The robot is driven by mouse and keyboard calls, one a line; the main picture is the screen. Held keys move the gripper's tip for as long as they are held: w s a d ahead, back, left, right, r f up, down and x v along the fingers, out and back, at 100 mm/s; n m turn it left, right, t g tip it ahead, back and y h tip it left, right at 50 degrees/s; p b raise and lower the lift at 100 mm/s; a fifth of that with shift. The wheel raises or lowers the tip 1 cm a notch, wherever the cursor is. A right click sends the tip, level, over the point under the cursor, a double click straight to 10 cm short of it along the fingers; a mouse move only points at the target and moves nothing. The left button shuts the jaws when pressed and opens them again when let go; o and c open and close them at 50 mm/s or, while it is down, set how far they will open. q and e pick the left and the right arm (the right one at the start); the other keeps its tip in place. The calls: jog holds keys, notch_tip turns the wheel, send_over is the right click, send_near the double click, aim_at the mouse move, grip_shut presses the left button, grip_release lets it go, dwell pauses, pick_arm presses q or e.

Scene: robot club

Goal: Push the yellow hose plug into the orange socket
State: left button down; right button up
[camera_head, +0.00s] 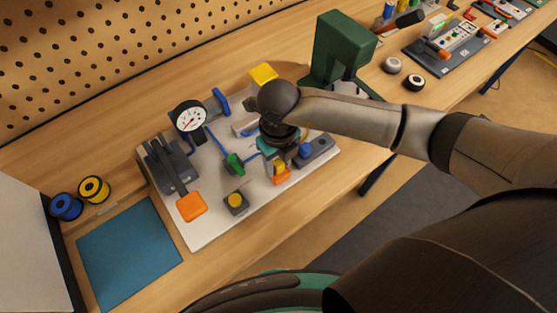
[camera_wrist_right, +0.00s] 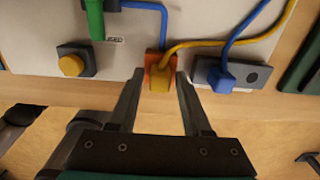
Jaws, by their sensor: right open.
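The orange socket (camera_head: 282,177) sits near the front edge of the white board. It also shows in the right wrist view (camera_wrist_right: 152,58). The yellow hose plug (camera_wrist_right: 160,80) is at the orange socket, with its yellow hose curving up and right. How deep it sits I cannot tell. In the head view the plug (camera_head: 279,167) is partly hidden by my gripper. My right gripper (camera_wrist_right: 160,76) is open, its fingertips on either side of the plug and socket, with gaps visible. It also shows in the head view (camera_head: 279,162). My left gripper is not in view.
A blue plug (camera_wrist_right: 222,78) in a grey block stands right of the socket. A yellow button (camera_wrist_right: 71,65) and a green handle (camera_wrist_right: 95,18) are to the left. The white board (camera_head: 207,228) also carries a gauge (camera_head: 190,118) and an orange-ended lever (camera_head: 191,207). A blue mat (camera_head: 128,253) lies left.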

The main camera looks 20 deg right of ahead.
jog(key=shift+r, duration=0.1)
jog(key=shift+r+p, duration=2.3)
jog(key=shift+r, duration=0.4)
jog(key=o, duration=0.6)
jog(key=shift+c, duration=0.2)
notch_tip(320, 180, up, 15)
